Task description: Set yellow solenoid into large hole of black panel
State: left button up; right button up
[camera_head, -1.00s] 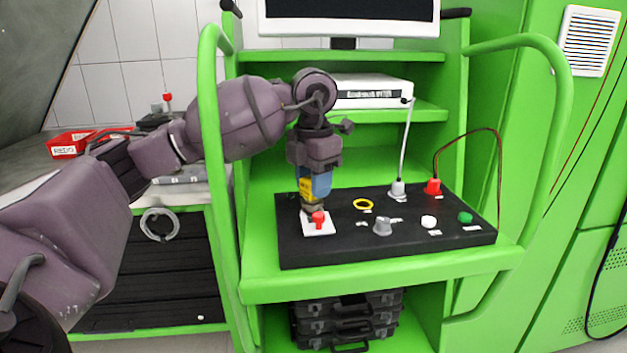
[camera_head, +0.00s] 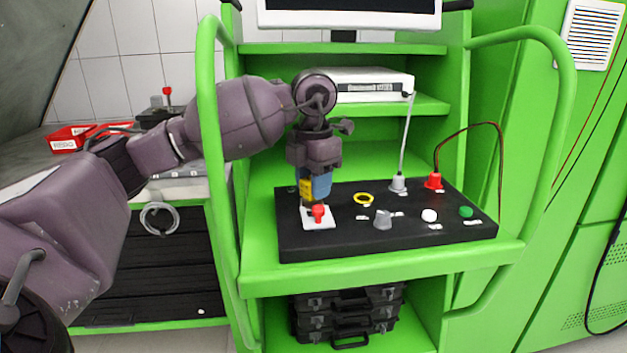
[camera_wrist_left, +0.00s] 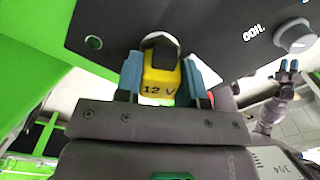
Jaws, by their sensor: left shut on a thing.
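My left gripper (camera_head: 314,190) is shut on the yellow solenoid (camera_head: 305,188), with its blue fingers on either side. In the left wrist view the solenoid (camera_wrist_left: 160,80) shows "12 V" and a pale end toward the panel. The gripper points down over the left part of the black panel (camera_head: 340,242), just behind the red button on its white plate. The solenoid's lower end is close to the panel; whether it touches is hidden. The large hole is not clearly visible. A small gripper, apparently my right one (camera_wrist_left: 289,66), shows in the left wrist view.
The panel carries a red button (camera_head: 318,212), a yellow ring (camera_head: 364,199), a grey knob (camera_head: 383,218), a white button (camera_head: 429,215) and a green one (camera_head: 466,212). Grey (camera_head: 398,184) and red (camera_head: 433,181) plugs with cables stand at the back. Green rails flank the bench.

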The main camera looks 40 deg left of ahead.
pick_arm(q)
jog(key=shift+f, duration=0.1)
jog(key=o, duration=1.3)
jog(key=shift+o, duration=0.2)
jog(key=shift+r+p, duration=1.3)
jog(key=shift+r, duration=2.7)
pick_arm(e)
jog(key=shift+t, duration=0.5)
jog(key=shift+w+r, duration=0.35)
jog(key=shift+r, duration=0.4)
jog(key=shift+w+r, duration=0.35)
jog(key=shift+r, duration=0.4)
jog(key=shift+w+r, duration=0.35)
jog(key=shift+r, duration=0.4)
jog(key=shift+f, duration=0.1)
